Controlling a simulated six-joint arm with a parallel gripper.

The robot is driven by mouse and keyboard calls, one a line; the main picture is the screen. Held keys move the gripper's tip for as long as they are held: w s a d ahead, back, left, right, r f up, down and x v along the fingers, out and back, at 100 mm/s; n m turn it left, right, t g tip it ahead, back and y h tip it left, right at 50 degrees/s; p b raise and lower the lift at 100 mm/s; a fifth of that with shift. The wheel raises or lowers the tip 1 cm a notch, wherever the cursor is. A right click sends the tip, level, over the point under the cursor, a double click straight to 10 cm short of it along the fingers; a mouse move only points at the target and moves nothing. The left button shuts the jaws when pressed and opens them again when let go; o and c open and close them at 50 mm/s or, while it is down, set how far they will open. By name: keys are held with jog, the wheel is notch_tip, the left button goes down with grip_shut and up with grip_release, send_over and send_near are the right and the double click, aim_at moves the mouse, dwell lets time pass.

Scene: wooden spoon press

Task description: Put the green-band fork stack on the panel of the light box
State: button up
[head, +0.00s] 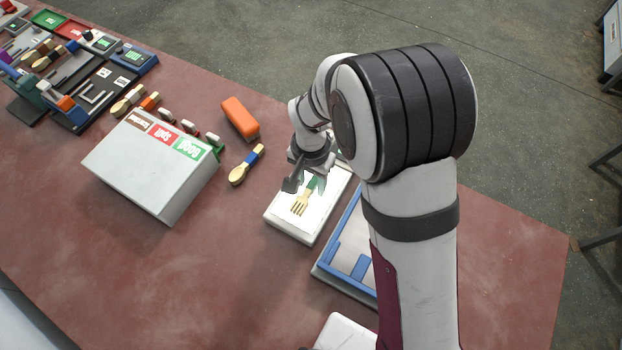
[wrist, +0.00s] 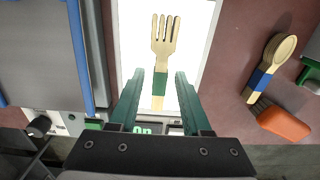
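The light box (head: 273,220) stands on the table with a bright white panel, which also fills the upper middle of the wrist view (wrist: 202,45). The wooden fork stack (head: 300,205) lies over the panel, tines toward the front of the table. In the wrist view the fork stack (wrist: 165,40) shows its green band between the fingers. My gripper (head: 305,182) is low over the box. In the wrist view my gripper's (wrist: 160,78) fingers stand apart on either side of the band, with lit panel visible in both gaps. Whether the stack rests flat is hard to tell.
A blue-edged tray (head: 330,262) stands right of the box. Front-left table is clear.

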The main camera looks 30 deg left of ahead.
aim_at(311, 185)
notch_tip(311, 185, up, 12)
jog(key=s+d+r+m, duration=0.1)
jog(key=d+r, duration=0.2)
jog(key=d, duration=0.4)
jog(key=s+d+r+m, duration=0.1)
jog(key=d+r+m, duration=0.15)
jog(key=d, duration=0.45)
jog(key=s+d+m+y, duration=0.1)
jog(key=s+d+m, duration=0.1)
jog(key=s+d, duration=0.8)
jog(key=shift+s+y, duration=0.4)
jog(key=shift+s, duration=0.65)
